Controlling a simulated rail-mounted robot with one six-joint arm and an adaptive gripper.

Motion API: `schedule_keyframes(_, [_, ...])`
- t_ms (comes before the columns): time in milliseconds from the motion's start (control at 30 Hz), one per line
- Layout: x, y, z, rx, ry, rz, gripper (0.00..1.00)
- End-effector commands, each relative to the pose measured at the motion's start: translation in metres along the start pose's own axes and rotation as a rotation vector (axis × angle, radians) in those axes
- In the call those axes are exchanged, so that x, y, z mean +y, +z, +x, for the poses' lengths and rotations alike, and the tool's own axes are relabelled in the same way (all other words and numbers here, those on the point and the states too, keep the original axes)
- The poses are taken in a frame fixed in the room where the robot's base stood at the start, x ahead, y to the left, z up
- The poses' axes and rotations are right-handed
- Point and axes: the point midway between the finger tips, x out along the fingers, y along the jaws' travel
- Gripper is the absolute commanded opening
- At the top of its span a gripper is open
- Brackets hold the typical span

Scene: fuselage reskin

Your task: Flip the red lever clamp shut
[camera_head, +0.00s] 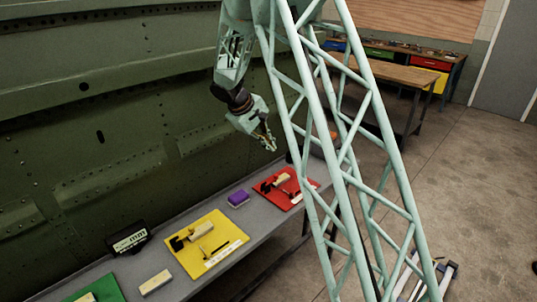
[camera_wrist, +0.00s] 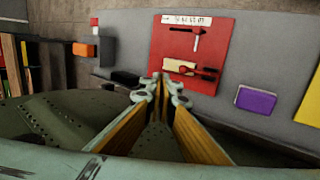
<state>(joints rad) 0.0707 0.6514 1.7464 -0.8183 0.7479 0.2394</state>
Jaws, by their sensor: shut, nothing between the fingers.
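The red board (camera_head: 268,186) lies on the grey bench, and fills the upper middle of the wrist view (camera_wrist: 222,28). On it is a pale block (camera_wrist: 178,65) with a dark clamp (camera_wrist: 206,74) at its side and a small red part (camera_wrist: 184,69) that looks like the lever. Whether the lever stands up or lies down is too small to tell. My gripper (camera_head: 271,146) is above the bench near the fuselage wall, apart from the clamp. Its fingertips (camera_wrist: 165,82) are shut and empty, just below the board's lower edge in the wrist view.
A purple block (camera_head: 238,198) sits between the red board and the yellow board (camera_head: 215,257). A black box (camera_wrist: 125,78) and an orange block (camera_wrist: 84,50) lie left of the red board in the wrist view. The green fuselage wall (camera_head: 100,90) borders the bench (camera_head: 262,222).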

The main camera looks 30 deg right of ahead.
Motion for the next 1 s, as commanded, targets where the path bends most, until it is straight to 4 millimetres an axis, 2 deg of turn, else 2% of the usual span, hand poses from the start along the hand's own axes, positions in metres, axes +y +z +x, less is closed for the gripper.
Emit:
schedule_keyframes(100, [0.014,-0.001,-0.013,0.002,0.001,0.003,0.00])
schedule_keyframes(400, [0.037,-0.001,-0.034,0.001,0.001,0.001,0.00])
schedule_keyframes(1000, [0.041,-0.001,-0.038,0.000,0.000,0.001,0.00])
